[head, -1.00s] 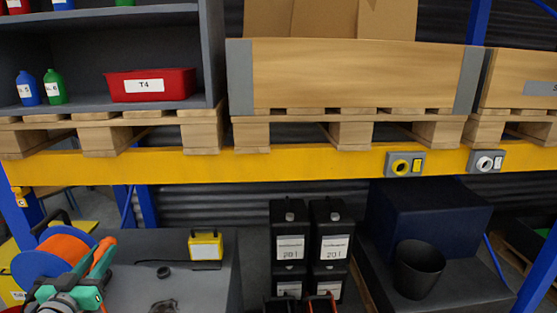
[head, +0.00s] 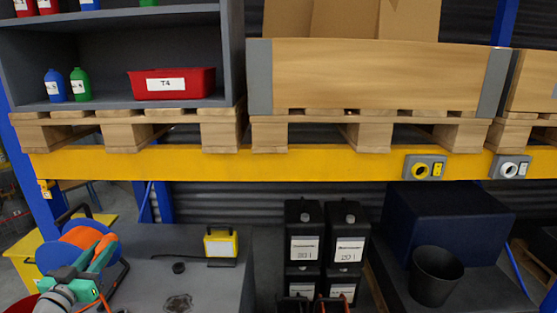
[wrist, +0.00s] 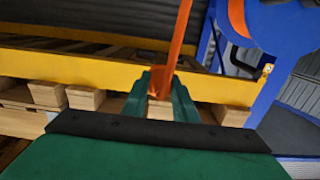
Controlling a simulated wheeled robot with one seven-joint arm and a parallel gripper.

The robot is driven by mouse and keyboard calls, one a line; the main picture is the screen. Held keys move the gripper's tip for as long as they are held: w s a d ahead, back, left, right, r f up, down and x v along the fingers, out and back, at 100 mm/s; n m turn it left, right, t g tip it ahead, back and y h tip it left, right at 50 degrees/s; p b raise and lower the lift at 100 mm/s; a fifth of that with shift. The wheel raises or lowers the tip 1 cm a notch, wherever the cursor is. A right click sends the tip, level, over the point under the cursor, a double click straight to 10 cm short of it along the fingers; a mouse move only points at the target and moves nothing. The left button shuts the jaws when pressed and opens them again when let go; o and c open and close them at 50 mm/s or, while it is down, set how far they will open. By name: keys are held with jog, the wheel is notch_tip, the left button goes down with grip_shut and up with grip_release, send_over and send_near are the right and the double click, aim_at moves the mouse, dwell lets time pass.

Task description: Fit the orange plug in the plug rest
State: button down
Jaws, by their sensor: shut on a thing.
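My gripper (wrist: 161,95) has teal fingers shut on the orange plug (wrist: 159,74), whose orange cable (wrist: 184,30) runs upward in the wrist view. In the head view my gripper (head: 97,262) is at the lower left, in front of the cable reel, with orange showing at its fingers. The blue reel with orange cable (head: 78,236) is partly covered by my arm. I cannot tell for sure which thing is the plug rest.
The grey bench (head: 215,285) carries a yellow lamp (head: 221,242). Black canisters (head: 304,232) stand to its right, then a black bin (head: 436,275). The yellow beam (head: 300,165) crosses above, with pallets and a white-faced socket (head: 508,168).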

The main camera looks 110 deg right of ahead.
jog(key=w+d+f, duration=0.1)
jog(key=w+d, duration=0.1)
jog(key=w, duration=0.4)
jog(key=shift+w+f, duration=0.15)
dwell(0.5)
